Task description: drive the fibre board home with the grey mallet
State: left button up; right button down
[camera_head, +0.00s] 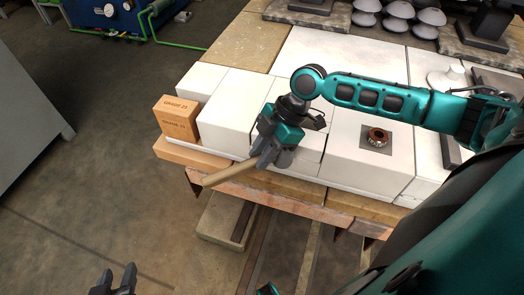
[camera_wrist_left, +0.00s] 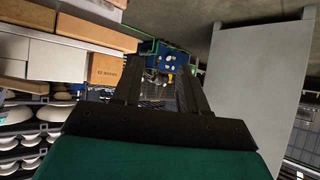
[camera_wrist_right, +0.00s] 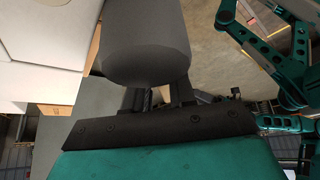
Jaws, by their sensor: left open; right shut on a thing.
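The grey mallet has a pale wooden handle (camera_head: 230,173) pointing down-left past the deck's front edge. Its thick grey head (camera_wrist_right: 145,45) fills the upper part of the right wrist view. My right gripper (camera_head: 272,152) is shut on the mallet, over the front edge of the white blocks. My left gripper (camera_head: 115,280) is open and empty, low at the left, away from the deck; its fingers also show in the left wrist view (camera_wrist_left: 160,85). Pale blocks and slabs (camera_head: 235,105) lie packed together on the deck. I cannot tell which is the fibre board; my right arm hides part of them.
An orange-brown brick box marked GRADE 23 (camera_head: 178,118) stands at the deck's left corner. Stacked insulators (camera_head: 398,12) stand behind. Open floor (camera_head: 110,150) lies left.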

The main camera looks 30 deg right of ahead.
pick_arm(q)
jog(key=shift+r+p, duration=0.8)
jog(key=shift+r, duration=0.1)
pick_arm(e)
jog(key=shift+s+a, duration=0.9)
jog(key=shift+a, duration=0.25)
notch_tip(320, 180, up, 2)
jog(key=shift+p, duration=0.95)
pick_arm(q)
jog(key=shift+y, duration=0.4)
jog(key=shift+s+a+r+p, duration=0.2)
jog(key=shift+a+r+p, duration=0.05)
jog(key=shift+r+p, duration=0.7)
jog(key=shift+s+a+r+p, duration=0.15)
jog(key=shift+a+r+p, duration=0.05)
jog(key=shift+r+p, duration=0.7)
jog(key=shift+s+a+r+p, duration=0.25)
jog(key=shift+r+p, duration=0.55)
jog(key=shift+p, duration=0.2)
pick_arm(e)
notch_tip(320, 180, up, 6)
